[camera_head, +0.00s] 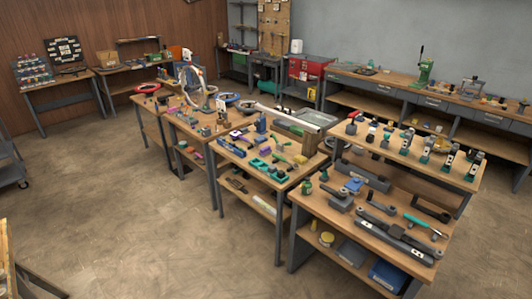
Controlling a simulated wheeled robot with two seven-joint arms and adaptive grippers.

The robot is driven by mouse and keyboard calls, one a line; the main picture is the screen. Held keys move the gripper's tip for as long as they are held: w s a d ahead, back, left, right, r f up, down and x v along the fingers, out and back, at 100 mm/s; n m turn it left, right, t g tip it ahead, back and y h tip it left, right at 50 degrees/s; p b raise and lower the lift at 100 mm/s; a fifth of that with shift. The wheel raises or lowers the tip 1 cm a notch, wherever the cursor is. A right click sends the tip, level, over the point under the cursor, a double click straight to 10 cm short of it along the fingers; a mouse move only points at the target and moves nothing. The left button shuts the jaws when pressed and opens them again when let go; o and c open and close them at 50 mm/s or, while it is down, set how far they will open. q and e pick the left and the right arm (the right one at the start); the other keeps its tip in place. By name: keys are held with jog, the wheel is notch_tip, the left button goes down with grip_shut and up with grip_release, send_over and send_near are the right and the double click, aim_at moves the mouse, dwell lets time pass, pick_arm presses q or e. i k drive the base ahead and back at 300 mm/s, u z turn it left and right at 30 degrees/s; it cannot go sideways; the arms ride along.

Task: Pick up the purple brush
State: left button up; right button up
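A small purple item (238,133) lies on the middle workbench (240,160), among green and blue parts. It is too small in the head view to tell for sure whether it is the purple brush. Neither of my grippers shows in this view.
A bench with grey metal parts (395,238) stands nearer on the right. Green parts (280,164) and a blue part (261,124) lie near the purple item. A long bench (400,82) runs along the back wall.

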aim_at(267, 151)
jog(key=u, duration=0.55)
jog(key=i, duration=1.95)
jog(key=z, duration=0.1)
